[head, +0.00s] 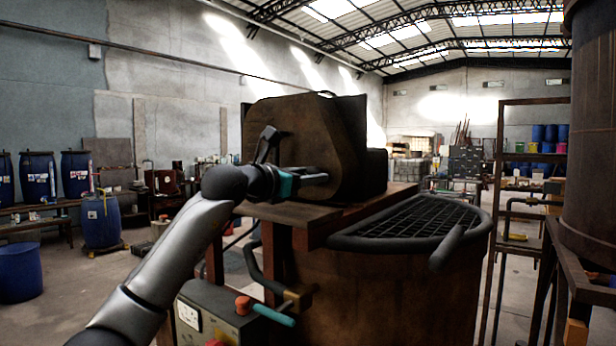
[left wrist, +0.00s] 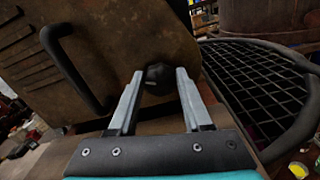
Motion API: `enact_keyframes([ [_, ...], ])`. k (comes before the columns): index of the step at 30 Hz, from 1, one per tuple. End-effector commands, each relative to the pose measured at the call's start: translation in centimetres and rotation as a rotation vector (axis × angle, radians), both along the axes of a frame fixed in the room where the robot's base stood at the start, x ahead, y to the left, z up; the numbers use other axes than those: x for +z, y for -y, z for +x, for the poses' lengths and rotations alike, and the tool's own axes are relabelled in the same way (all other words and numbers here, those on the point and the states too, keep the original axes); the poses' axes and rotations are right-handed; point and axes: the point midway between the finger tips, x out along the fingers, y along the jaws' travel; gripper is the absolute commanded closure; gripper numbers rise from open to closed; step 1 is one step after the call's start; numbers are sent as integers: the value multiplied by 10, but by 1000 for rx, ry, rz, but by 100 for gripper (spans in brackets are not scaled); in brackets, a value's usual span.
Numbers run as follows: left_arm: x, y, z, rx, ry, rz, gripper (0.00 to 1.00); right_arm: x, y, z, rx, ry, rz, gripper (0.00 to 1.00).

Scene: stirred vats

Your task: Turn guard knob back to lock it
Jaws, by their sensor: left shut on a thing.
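The guard knob (left wrist: 158,78) is a dark, faceted knob on the face of a brown, worn metal guard (left wrist: 125,35). In the left wrist view it sits between the two grey fingertips of my left gripper (left wrist: 160,82), which is shut on it. In the head view the guard (head: 335,130) stands above the vat, and my left gripper (head: 316,178) reaches its near face from the left. The knob is too small to make out there. Which way the knob is turned cannot be told. My right gripper is not in view.
A black bar handle (left wrist: 72,70) sticks out of the guard beside my gripper. The brown vat (head: 380,295) has a black grate (head: 415,220) on top. A control box (head: 215,315) with a red button is below my arm. A rusty rack (head: 495,200) stands at right.

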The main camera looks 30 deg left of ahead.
Motion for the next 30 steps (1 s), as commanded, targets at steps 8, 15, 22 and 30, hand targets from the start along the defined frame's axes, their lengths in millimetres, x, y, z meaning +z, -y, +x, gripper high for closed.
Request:
enact_keyframes([
  [8,-1,0,0,2,18,267,100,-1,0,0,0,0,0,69],
  [15,-1,1,0,1,37,494,100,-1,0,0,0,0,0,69],
  [22,-1,1,0,1,54,711,100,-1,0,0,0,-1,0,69],
  [30,-2,2,0,0,72,947,100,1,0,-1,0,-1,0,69],
])
